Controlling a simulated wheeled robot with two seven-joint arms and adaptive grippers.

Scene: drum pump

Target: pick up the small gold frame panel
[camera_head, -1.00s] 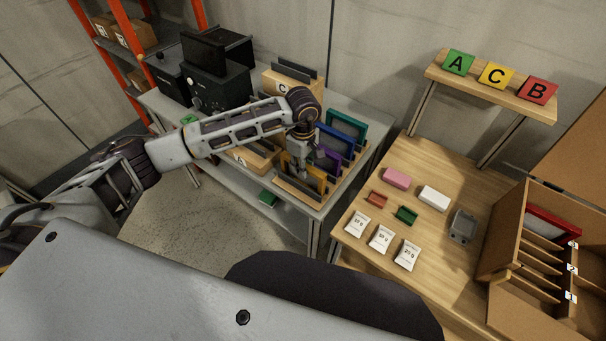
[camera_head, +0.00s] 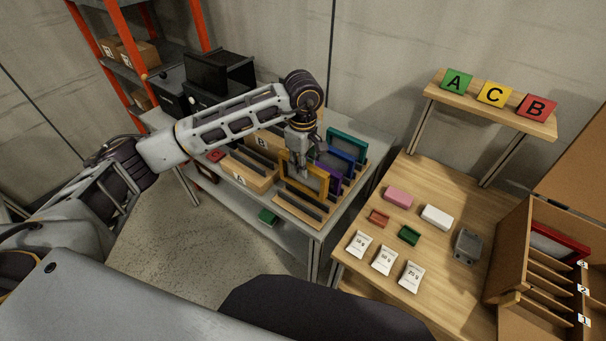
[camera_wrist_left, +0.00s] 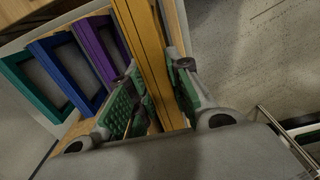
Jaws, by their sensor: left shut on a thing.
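The small gold frame panel (camera_head: 323,184) stands upright at the wooden slotted rack (camera_head: 292,208), in front of the purple frame (camera_head: 334,180). It appears raised out of its slot; I cannot tell whether its lower edge is clear of the rack. My left gripper (camera_head: 303,170) is shut on its upper edge from above. In the left wrist view the gold panel (camera_wrist_left: 146,40) runs between the green-padded fingers of the gripper (camera_wrist_left: 163,92). My right gripper is not in view.
Blue (camera_head: 341,153) and teal (camera_head: 347,142) frames stand behind the purple one. A wooden table (camera_head: 385,278) with small blocks and white packets is on the right, beside an open divided case (camera_head: 512,250).

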